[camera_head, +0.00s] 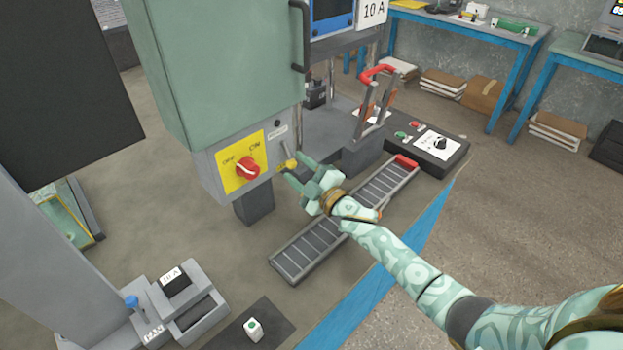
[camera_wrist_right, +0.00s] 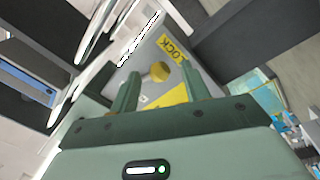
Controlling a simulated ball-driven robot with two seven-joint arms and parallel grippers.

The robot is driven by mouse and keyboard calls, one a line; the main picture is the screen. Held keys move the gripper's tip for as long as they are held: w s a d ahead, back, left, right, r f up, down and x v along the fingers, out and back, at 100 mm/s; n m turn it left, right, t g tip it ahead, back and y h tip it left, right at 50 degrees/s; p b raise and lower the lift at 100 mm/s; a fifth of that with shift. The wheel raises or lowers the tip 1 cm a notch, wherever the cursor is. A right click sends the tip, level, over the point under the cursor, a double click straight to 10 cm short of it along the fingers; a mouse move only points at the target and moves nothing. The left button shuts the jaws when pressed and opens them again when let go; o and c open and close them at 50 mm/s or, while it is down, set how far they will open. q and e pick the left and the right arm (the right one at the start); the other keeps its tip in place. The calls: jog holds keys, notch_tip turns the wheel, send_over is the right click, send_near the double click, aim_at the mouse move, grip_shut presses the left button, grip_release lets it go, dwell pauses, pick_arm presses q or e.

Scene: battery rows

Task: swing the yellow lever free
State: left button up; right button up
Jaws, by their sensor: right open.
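The yellow lever has a round yellow knob (camera_head: 290,164) on a thin grey stem, low on the right part of the grey switch panel under the green cabinet. In the right wrist view the knob (camera_wrist_right: 158,72) shows between and just beyond the fingers. My right gripper (camera_head: 298,170) is open, its fingers pointing at the panel with the tips close to the knob. I cannot tell whether a finger touches it. A yellow "LOCK" label (camera_wrist_right: 172,48) shows beside the knob in the wrist view. My left gripper is not in view.
A red rotary switch (camera_head: 248,167) on a yellow plate sits left of the lever. The green cabinet (camera_head: 225,60) stands above. A battery-like slatted tray (camera_head: 295,277) lies below my right arm. A red-handled clamp device (camera_head: 378,73) and a control box (camera_head: 436,152) stand to the right.

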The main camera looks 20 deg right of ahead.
jog(key=p+v, duration=0.2)
jog(key=v, duration=1.4)
